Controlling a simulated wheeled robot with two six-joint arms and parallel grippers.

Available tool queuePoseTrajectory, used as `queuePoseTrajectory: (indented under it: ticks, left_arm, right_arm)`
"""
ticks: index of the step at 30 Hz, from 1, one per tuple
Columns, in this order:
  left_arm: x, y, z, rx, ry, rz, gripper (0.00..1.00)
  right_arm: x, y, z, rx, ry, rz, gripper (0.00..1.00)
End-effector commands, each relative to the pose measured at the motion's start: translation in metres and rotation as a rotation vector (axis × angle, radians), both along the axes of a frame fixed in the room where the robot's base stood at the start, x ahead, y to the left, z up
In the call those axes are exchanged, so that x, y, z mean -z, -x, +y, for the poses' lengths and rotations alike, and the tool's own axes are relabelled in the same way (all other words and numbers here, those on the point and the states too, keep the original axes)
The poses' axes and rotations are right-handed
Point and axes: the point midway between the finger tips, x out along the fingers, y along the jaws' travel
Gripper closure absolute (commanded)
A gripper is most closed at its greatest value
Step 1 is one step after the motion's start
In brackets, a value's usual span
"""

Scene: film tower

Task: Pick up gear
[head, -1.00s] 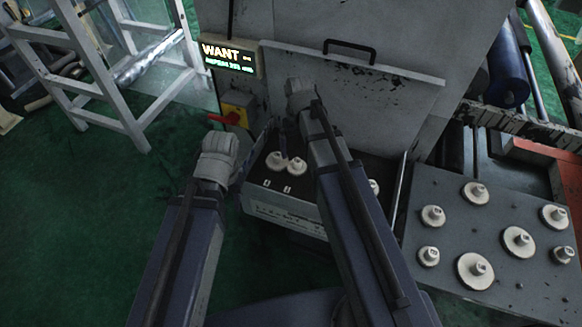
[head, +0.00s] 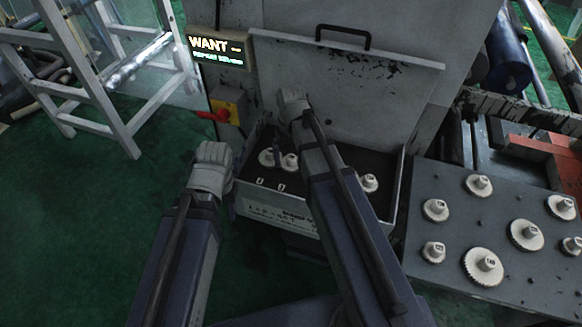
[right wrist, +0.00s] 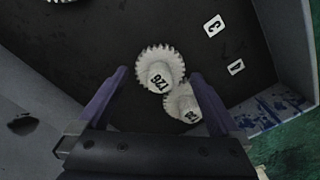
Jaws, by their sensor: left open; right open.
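Two meshing white gears sit in the open grey box (head: 275,218) in the head view. The left one (head: 266,158) and the right one (head: 290,162) are partly behind my right gripper (head: 281,138). In the right wrist view, my open right gripper (right wrist: 159,76) has its fingers on either side of a larger gear marked 126 (right wrist: 160,68). A smaller gear (right wrist: 183,106) touches it, near the right finger; its number is hard to read. Nothing is held. My left gripper (head: 222,185) hangs outside the box's left side, its fingers mostly hidden.
Another gear (head: 369,184) sits at the box's right. A grey table (head: 455,262) at right carries several white gears on pegs. A lit sign reading WANT (head: 217,50) and a red-handled switch (head: 222,113) are on the machine.

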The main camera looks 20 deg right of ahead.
Motion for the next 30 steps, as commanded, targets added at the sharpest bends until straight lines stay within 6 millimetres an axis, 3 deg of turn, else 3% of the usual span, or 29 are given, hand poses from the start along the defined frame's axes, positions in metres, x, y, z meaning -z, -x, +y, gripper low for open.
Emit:
queuePoseTrajectory:
  ticks: [1,3,12,30]
  left_arm:
    - [0.0127,0.0,0.0,0.0,0.0,0.0,0.55]
    - [0.0174,0.0,0.0,0.0,0.0,0.0,0.55]
    - [0.0168,0.0,0.0,0.0,0.0,0.0,0.55]
    - [0.0169,0.0,0.0,0.0,0.0,0.0,0.55]
  right_arm:
    - [0.0127,-0.0001,0.0,0.0,0.0,0.0,0.0]
    - [0.0175,-0.0001,-0.0001,0.0,0.0,0.0,0.0]
    - [0.0168,-0.0002,-0.0002,0.0,0.0,0.0,0.01]
    - [0.0169,-0.0002,-0.0002,0.0,0.0,0.0,0.69]
